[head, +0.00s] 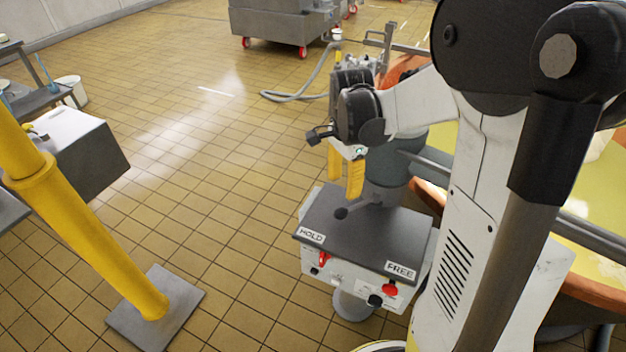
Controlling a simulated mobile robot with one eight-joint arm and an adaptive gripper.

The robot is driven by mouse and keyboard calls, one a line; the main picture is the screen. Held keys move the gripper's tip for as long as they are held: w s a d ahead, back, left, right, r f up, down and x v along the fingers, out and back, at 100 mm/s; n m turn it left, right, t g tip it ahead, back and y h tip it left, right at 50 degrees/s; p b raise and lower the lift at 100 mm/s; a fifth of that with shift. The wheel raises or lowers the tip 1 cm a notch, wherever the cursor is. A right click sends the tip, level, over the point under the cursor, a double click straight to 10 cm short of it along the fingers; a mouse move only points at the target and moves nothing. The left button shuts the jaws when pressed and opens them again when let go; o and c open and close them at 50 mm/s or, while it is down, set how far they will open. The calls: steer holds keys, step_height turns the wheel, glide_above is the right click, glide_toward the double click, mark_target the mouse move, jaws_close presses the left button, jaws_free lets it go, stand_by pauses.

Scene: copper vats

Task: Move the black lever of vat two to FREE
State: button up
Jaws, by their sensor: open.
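A control box with a dark top (365,238) stands on a post, with a HOLD label (311,235) at its left front corner and a FREE label (400,270) at its right front corner. A black lever knob (341,213) shows over the top's far left part, nearer HOLD than FREE. Its rod runs back to the right. My gripper (345,190), with two yellow fingers pointing down, is open just above and behind the knob in the picture. It appears apart from the knob, though the depth gap is unclear. No number for the vat is readable.
The box front carries red knobs (390,289) and a black knob (375,301). A copper vat with yellow contents (590,205) lies at right, partly behind my arm. A yellow post (90,220) stands at left. Tiled floor between post and box is clear. A hose (298,97) lies behind.

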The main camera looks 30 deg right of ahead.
mark_target(343, 209)
steer(key=f+b, duration=0.1)
steer(key=f, duration=0.2)
steer(key=f+b, duration=0.2)
steer(key=f, duration=0.2)
steer(key=f+b, duration=0.1)
steer(key=f, duration=0.2)
steer(key=shift+s+f, duration=0.3)
steer(key=shift+s, duration=0.05)
jaws_close()
